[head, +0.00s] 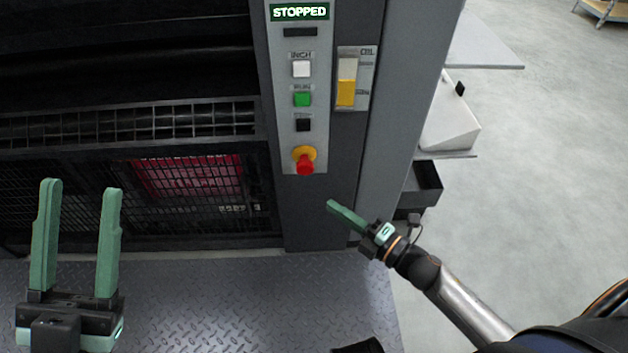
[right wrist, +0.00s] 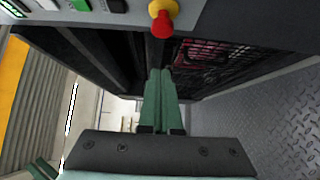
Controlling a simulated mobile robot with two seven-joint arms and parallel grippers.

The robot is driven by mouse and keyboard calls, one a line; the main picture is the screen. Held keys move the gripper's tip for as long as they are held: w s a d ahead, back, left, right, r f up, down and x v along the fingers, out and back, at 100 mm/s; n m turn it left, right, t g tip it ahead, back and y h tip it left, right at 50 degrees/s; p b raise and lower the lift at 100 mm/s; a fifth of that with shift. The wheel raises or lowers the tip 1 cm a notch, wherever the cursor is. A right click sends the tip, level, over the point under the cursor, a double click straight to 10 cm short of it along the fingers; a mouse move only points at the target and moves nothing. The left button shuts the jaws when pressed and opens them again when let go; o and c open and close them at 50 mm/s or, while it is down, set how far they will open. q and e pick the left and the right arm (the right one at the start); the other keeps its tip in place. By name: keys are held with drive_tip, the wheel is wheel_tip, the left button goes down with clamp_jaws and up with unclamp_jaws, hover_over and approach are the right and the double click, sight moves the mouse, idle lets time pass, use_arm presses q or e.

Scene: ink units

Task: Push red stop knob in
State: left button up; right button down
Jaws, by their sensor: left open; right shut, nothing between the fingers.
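The red stop knob (head: 305,165) sits on a yellow collar at the bottom of the grey button panel (head: 291,135). It also shows in the right wrist view (right wrist: 162,24), above and beyond the fingertips. My right gripper (head: 331,205) is shut and empty, below and to the right of the knob in the head view, apart from it. Its closed green fingers show in the right wrist view (right wrist: 159,75). My left gripper (head: 82,188) is open and empty at the lower left, in front of the mesh guard. The display (head: 299,12) reads STOPPED.
Above the knob are a black button (head: 303,125), a green RUN button (head: 302,99) and a white INCH button (head: 301,69). A yellow-and-white switch (head: 346,82) is beside them. Mesh guards (head: 190,190) lie left.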

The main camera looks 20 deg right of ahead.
sight(310, 170)
drive_tip(key=w, duration=0.3)
drive_tip(key=w+a+b, duration=0.1)
drive_tip(key=w, duration=0.2)
drive_tip(key=w+a+b, duration=0.1)
drive_tip(key=w, duration=0.2)
drive_tip(key=shift+w+a, duration=0.1)
drive_tip(key=shift+w, duration=0.25)
drive_tip(key=shift+w+d+b, duration=0.15)
drive_tip(key=shift+w+d, duration=0.05)
drive_tip(key=shift+w, duration=0.3)
drive_tip(key=shift+w+d+b, duration=0.15)
drive_tip(key=shift+w, duration=0.3)
